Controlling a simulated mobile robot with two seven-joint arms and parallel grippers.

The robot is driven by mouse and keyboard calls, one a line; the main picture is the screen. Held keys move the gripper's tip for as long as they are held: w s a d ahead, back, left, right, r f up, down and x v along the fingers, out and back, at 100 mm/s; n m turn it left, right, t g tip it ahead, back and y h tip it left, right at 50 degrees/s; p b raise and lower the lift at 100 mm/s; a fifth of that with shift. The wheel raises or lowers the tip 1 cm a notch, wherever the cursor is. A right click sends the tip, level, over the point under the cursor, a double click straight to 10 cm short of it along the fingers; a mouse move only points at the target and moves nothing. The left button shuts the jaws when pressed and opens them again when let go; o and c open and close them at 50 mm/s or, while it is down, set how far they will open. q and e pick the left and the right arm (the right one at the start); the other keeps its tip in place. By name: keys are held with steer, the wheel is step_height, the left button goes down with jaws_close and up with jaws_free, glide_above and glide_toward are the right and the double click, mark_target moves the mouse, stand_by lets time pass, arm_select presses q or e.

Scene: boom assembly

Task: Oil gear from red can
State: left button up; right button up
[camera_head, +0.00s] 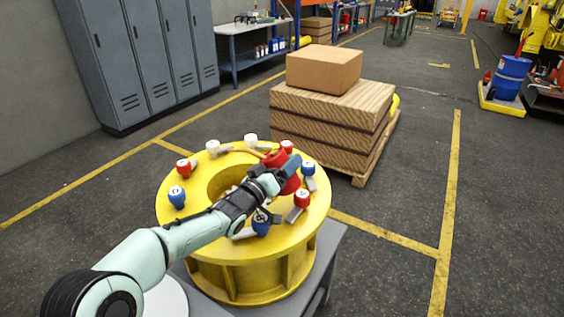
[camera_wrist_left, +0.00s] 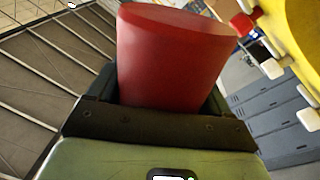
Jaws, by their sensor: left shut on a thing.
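My left gripper (camera_head: 284,177) is shut on a red can (camera_head: 287,185), which also fills the middle of the left wrist view (camera_wrist_left: 172,60). The can is above the far right part of the big yellow round part (camera_head: 172,214), partly hidden behind the gripper. The yellow part has a round hole in its middle, with some parts inside it that my arm partly covers. I cannot tell which one is the gear. The yellow part's rim (camera_wrist_left: 303,38) shows at the upper right in the left wrist view. My right gripper is not in view.
Red, white and blue capped pieces, such as a blue one (camera_head: 177,196) and a white one (camera_head: 212,147), stand around the yellow top. It rests on a grey table (camera_head: 330,243). A carton (camera_head: 323,69) on stacked boards (camera_head: 325,120) stands behind. Grey lockers (camera_head: 140,60) line the left.

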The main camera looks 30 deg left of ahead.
arm_select(q)
step_height(320, 180, down, 2)
steer(key=n+b, duration=0.1)
steer(key=n, duration=0.1)
steer(key=shift+n+y, duration=0.3)
steer(key=shift+n, duration=0.1)
steer(key=shift+a+r+n+t+p, duration=0.3)
steer(key=shift+n+p, duration=0.05)
steer(key=shift+n, duration=0.35)
steer(key=shift+a+r+n+y, duration=0.1)
steer(key=shift+a+n+y, duration=0.2)
steer(key=shift+n, duration=0.45)
steer(key=shift+a+r+n+y, duration=0.1)
steer(key=shift+a+n+y, duration=0.15)
steer(key=shift+n, duration=0.5)
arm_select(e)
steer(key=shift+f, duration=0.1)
arm_select(q)
steer(key=shift+f, duration=0.1)
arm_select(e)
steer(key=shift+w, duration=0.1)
